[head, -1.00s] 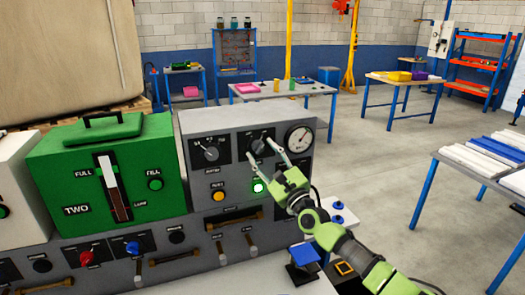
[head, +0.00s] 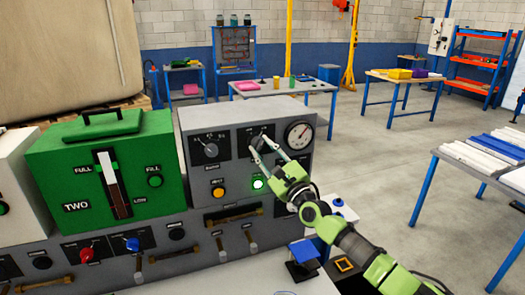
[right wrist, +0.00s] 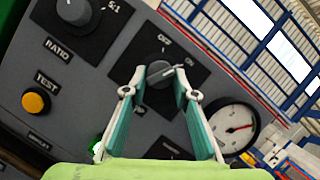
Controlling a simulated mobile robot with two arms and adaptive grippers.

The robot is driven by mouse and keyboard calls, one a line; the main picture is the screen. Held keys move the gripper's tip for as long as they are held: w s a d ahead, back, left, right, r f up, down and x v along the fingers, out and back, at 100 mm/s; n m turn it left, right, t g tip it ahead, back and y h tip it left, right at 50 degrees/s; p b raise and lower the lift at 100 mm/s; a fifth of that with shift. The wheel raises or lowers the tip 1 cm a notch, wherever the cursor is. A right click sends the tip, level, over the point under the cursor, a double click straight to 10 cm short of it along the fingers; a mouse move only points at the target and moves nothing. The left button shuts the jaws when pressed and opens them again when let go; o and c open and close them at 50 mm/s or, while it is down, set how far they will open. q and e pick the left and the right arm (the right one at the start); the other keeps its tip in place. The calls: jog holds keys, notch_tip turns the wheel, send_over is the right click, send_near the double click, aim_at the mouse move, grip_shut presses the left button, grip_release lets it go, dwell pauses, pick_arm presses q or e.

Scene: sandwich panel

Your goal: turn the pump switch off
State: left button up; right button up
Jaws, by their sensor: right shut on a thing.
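The pump switch is a round dark knob (right wrist: 160,73) on a black plate with OFF and ON labels, on the grey control panel (head: 212,122). In the right wrist view its pale pointer line points right, towards the ON label. My right gripper (right wrist: 159,80) has its two fingers on either side of the knob and is shut on it. In the head view the right gripper (head: 267,142) reaches the panel from the lower right and partly covers the switch. A lit green lamp (head: 258,184) is below the switch. My left gripper is not in view.
A pressure gauge (head: 299,134) sits close right of the switch. The ratio knob (head: 210,150) and yellow test button (head: 218,192) are to its left. A green box (head: 78,160) stands further left. A blue-topped stand (head: 303,251) is below my arm.

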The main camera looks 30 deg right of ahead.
jog(key=n+y+b, duration=0.1)
jog(key=n, duration=0.3)
jog(key=shift+d+g+y+b, duration=0.15)
jog(key=shift+g+y+b, duration=0.25)
jog(key=shift+r+n+g+y+b, duration=0.1)
jog(key=shift+n+g+y+b, duration=0.25)
jog(key=shift+n, duration=0.75)
jog(key=shift+r+n+g+y, duration=0.15)
jog(key=shift+n+g+y, duration=0.25)
jog(key=shift+n, duration=0.6)
jog(key=shift+d+r+n+g, duration=0.15)
jog(key=shift+n+g, duration=0.3)
jog(key=shift+n, duration=0.65)
jog(key=shift+n+g+p, duration=0.4)
jog(key=shift+n+p, duration=0.4)
jog(key=shift+n, duration=0.3)
jog(key=shift+s, duration=0.1)
jog(key=o, duration=1.1)
